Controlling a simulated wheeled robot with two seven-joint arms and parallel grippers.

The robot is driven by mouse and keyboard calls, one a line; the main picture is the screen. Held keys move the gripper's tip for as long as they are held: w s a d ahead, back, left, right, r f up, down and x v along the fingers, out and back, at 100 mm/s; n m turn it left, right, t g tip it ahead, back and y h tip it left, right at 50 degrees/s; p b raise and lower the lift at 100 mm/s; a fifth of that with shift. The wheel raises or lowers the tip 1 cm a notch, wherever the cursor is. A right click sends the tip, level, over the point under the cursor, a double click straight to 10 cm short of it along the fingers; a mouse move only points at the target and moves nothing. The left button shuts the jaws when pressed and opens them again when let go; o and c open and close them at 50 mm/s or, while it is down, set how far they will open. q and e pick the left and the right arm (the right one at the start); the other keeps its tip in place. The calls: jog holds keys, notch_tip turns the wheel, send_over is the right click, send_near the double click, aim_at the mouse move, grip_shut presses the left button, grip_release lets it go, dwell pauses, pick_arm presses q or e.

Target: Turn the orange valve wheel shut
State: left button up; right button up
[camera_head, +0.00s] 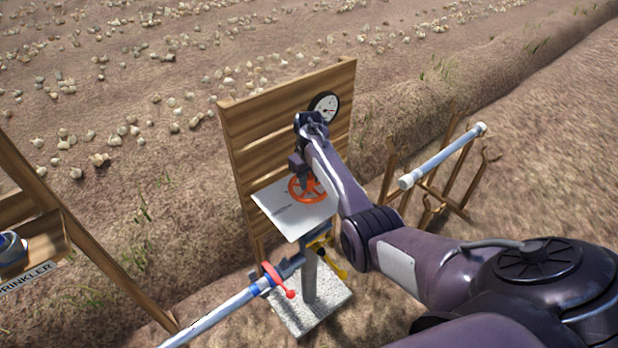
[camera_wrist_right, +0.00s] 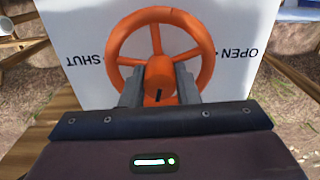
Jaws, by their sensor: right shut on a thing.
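The orange valve wheel (camera_head: 308,190) lies above a white plate (camera_head: 294,220) in front of the wooden board. In the right wrist view the wheel (camera_wrist_right: 159,22) shows its rim, spokes and hub, and the plate (camera_wrist_right: 240,25) carries the words OPEN and SHUT. My right gripper (camera_wrist_right: 159,85) is shut on the wheel's orange hub, with one grey finger on each side of it. In the head view my right arm covers part of the wheel and the fingers are hard to make out. My left gripper is not in view.
A wooden board (camera_head: 262,140) with a round gauge (camera_head: 324,107) stands behind the wheel. Below are a pipe with a red handle (camera_head: 277,280), a yellow handle (camera_head: 328,258) and a stone base (camera_head: 318,304). A white pipe rests on a wooden rack (camera_head: 445,155) at right.

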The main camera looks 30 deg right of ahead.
jog(key=m+p, duration=0.1)
jog(key=m, duration=0.2)
jog(key=shift+r, duration=0.1)
jog(key=m+p, duration=0.1)
jog(key=m, duration=0.3)
jog(key=shift+m, duration=0.4)
jog(key=m, duration=0.3)
jog(key=shift+m+p, duration=0.3)
jog(key=shift+p, duration=0.1)
jog(key=shift+m, duration=2.2)
jog(key=o, duration=1)
